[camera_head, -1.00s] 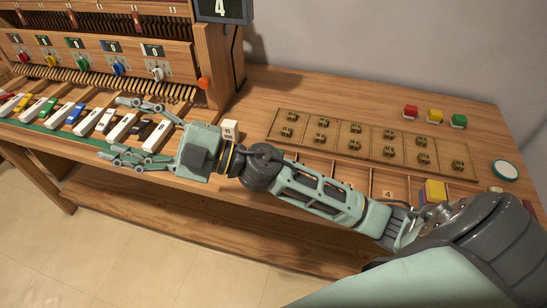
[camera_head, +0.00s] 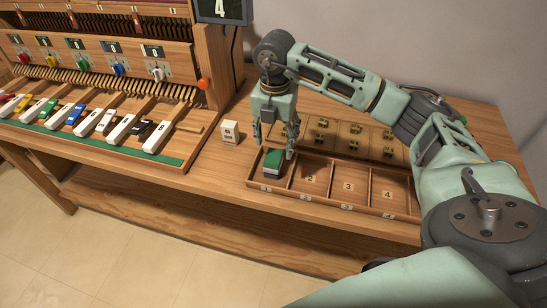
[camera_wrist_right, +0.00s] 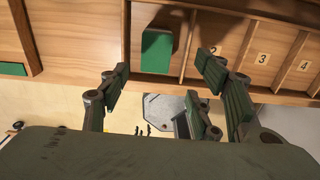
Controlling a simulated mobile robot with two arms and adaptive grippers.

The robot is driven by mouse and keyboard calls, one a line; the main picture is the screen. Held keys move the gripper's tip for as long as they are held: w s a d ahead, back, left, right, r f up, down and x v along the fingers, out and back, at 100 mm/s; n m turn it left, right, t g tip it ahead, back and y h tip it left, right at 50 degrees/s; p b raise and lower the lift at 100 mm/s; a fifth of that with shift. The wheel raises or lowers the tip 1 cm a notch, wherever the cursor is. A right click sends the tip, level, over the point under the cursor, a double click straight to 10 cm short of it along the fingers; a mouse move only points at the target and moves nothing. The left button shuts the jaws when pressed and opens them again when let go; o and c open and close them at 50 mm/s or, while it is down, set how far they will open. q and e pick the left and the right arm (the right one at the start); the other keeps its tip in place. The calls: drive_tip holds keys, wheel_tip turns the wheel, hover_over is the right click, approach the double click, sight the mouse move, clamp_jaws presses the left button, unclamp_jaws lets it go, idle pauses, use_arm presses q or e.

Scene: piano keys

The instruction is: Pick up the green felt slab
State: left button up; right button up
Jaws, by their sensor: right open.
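The green felt slab (camera_head: 272,161) is a small block in the compartment marked 1 of the wooden tray (camera_head: 328,206). My right gripper (camera_head: 277,141) points down just above it, with its fingers spread and nothing held. In the right wrist view the slab (camera_wrist_right: 157,51) shows beyond the gap between the open fingers (camera_wrist_right: 165,86), somewhat nearer the left finger. I cannot tell whether a finger touches it. My left gripper is not in view.
Compartments 2, 3 and 4 look empty. A small white block (camera_head: 230,132) stands left of the tray. The piano keys (camera_head: 122,130) with their green front strip (camera_head: 85,140) are at the left. A panel of brass pieces (camera_head: 350,134) lies behind the tray, partly hidden by my arm.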

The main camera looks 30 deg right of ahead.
sight(273, 158)
drive_tip(key=f, duration=0.2)
drive_tip(key=f+p, duration=0.1)
drive_tip(key=f, duration=0.2)
drive_tip(key=shift+w+a+f+p, duration=0.15)
drive_tip(key=shift+a+f+p, duration=0.1)
drive_tip(key=shift+f+p, duration=0.1)
drive_tip(key=shift+f, duration=0.45)
drive_tip(key=c, duration=1)
